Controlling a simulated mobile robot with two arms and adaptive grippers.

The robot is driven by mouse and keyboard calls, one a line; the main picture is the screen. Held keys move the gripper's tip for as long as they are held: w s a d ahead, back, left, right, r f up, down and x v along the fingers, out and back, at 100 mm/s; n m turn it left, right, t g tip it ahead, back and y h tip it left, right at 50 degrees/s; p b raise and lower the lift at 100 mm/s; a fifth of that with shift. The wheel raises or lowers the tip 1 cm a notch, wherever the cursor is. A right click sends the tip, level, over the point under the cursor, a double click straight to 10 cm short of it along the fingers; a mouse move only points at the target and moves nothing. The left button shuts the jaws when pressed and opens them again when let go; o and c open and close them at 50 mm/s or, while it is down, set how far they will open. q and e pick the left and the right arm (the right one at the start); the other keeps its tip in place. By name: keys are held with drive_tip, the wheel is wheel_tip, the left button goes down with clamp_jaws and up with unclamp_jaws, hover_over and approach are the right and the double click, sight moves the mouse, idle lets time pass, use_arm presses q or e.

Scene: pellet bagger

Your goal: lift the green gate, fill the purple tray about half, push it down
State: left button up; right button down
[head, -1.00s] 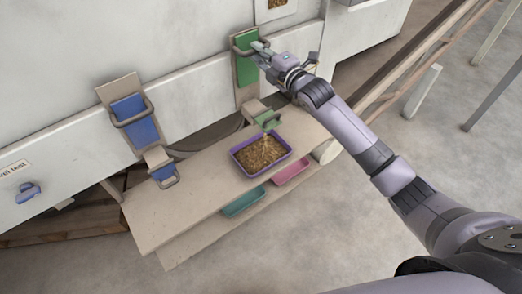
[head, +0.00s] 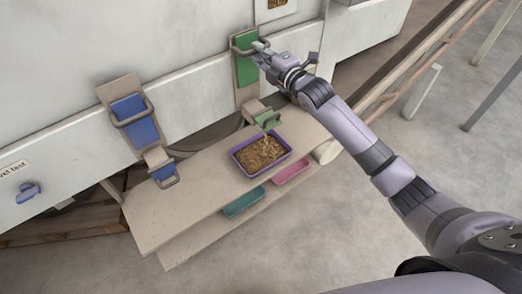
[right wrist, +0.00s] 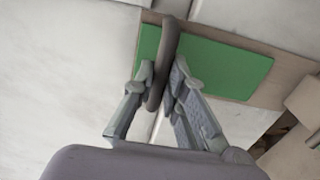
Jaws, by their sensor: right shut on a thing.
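The green gate (head: 245,70) is a flat green plate on a beige board on the machine's wall, with a dark bar handle (right wrist: 164,65). My right gripper (head: 259,47) is shut on that handle; in the right wrist view its fingers (right wrist: 160,85) sit on both sides of the bar. The purple tray (head: 236,155) stands on the beige shelf below the green spout (head: 267,120). Brown pellets (head: 262,152) lie across the tray's floor and heap towards the spout. A few pale pellets show between spout and tray. My left gripper is not in view.
A blue gate (head: 134,118) with a handle and a blue spout (head: 163,172) are at the left. A teal tray (head: 244,203) and a pink tray (head: 291,173) sit on a lower shelf. The upper shelf (head: 185,200) is bare left of the purple tray.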

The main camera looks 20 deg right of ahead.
wheel_tip(320, 180, down, 5)
drive_tip(key=b, duration=0.3)
drive_tip(key=c, duration=1.4)
unclamp_jaws()
drive_tip(key=shift+r, duration=0.15)
drive_tip(key=shift+c, duration=0.2)
drive_tip(key=shift+s, duration=0.1)
drive_tip(key=p+v, duration=0.3)
drive_tip(key=v, duration=0.3)
drive_tip(key=shift+s+d+p, duration=0.15)
drive_tip(key=shift+s+p, duration=0.2)
drive_tip(key=shift+s, duration=0.05)
